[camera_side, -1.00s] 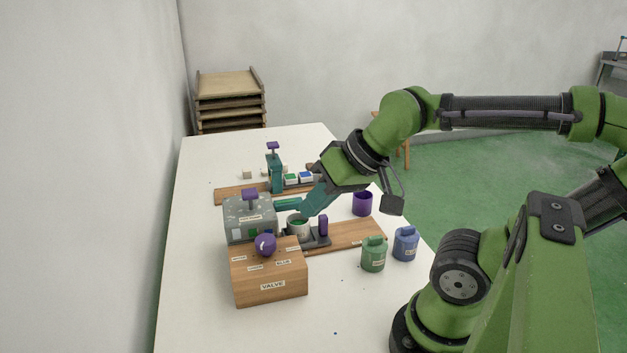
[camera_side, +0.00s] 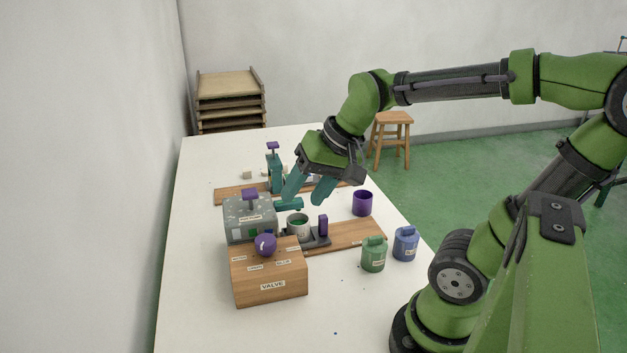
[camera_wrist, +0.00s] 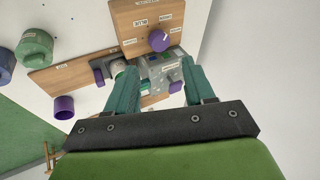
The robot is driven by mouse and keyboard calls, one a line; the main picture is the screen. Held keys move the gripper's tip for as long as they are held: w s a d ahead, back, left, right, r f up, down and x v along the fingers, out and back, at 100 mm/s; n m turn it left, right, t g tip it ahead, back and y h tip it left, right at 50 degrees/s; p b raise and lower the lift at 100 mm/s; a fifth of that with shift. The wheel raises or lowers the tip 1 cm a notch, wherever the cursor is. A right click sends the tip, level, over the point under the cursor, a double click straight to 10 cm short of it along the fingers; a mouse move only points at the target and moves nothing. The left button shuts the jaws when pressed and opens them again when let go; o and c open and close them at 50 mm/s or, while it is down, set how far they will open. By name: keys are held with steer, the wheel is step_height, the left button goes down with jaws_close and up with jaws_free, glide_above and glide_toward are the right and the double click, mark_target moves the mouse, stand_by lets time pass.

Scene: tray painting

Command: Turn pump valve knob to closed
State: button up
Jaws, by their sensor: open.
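The valve knob (camera_side: 265,244) is a round purple knob on the wooden valve box (camera_side: 270,285), which carries a "VALVE" label on its front and small labels around the knob. My gripper (camera_side: 307,200) has teal fingers and is open and empty. It hangs above the board behind the valve box, well apart from the knob. It also shows in the wrist view (camera_wrist: 158,85).
A grey speckled pump box (camera_side: 249,218) with a purple top stands behind the valve box. A cup of green paint (camera_side: 298,226) is beside it. Green (camera_side: 373,254) and blue (camera_side: 406,244) jars and a purple cup (camera_side: 362,204) stand at right.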

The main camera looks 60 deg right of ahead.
mark_target(265, 239)
steer(key=w+d+r+m+g+y, duration=0.25)
steer(key=w+d+m, duration=0.3)
steer(key=m, duration=1.15)
steer(key=shift+g, duration=0.35)
steer(key=x, duration=1.7)
steer(key=shift+w, duration=0.1)
steer(key=c, duration=0.8)
